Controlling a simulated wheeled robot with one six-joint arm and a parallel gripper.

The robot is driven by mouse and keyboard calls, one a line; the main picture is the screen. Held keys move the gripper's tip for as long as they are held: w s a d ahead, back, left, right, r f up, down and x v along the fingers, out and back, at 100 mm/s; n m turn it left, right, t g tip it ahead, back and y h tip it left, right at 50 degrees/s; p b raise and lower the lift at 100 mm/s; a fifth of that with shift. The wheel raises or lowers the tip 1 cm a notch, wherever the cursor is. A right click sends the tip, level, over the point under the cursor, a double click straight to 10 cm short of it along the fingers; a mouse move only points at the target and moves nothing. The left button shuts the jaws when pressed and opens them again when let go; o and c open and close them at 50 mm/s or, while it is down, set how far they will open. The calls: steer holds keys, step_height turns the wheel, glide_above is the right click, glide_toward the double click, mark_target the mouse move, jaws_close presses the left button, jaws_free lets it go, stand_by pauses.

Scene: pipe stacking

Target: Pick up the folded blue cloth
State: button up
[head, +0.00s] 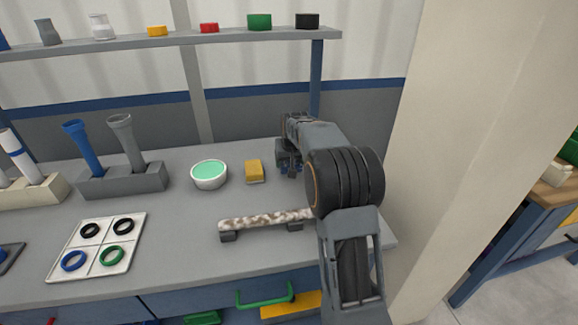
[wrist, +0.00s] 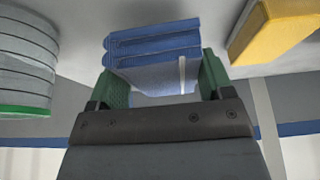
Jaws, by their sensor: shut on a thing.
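The folded blue cloth (wrist: 155,48) shows in the wrist view as a stack of layers with a pale stripe near one side. My gripper (wrist: 163,78) is shut on it, with one green-padded finger on each side. In the head view my gripper (head: 290,168) is at the back right of the grey workbench, just right of a yellow sponge (head: 254,171). There, only small blue bits show by the fingers, and the arm hides most of the cloth.
A white bowl with mint-green contents (head: 209,175) stands left of the sponge. A mottled rod (head: 264,220) lies on dark supports in front. A shelf (head: 130,43) runs above, and a pale pillar (head: 430,150) stands right.

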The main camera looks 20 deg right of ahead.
steer(key=s+a+r, duration=0.2)
steer(key=s+r, duration=0.7)
steer(key=s, duration=0.4)
steer(key=shift+a, duration=0.3)
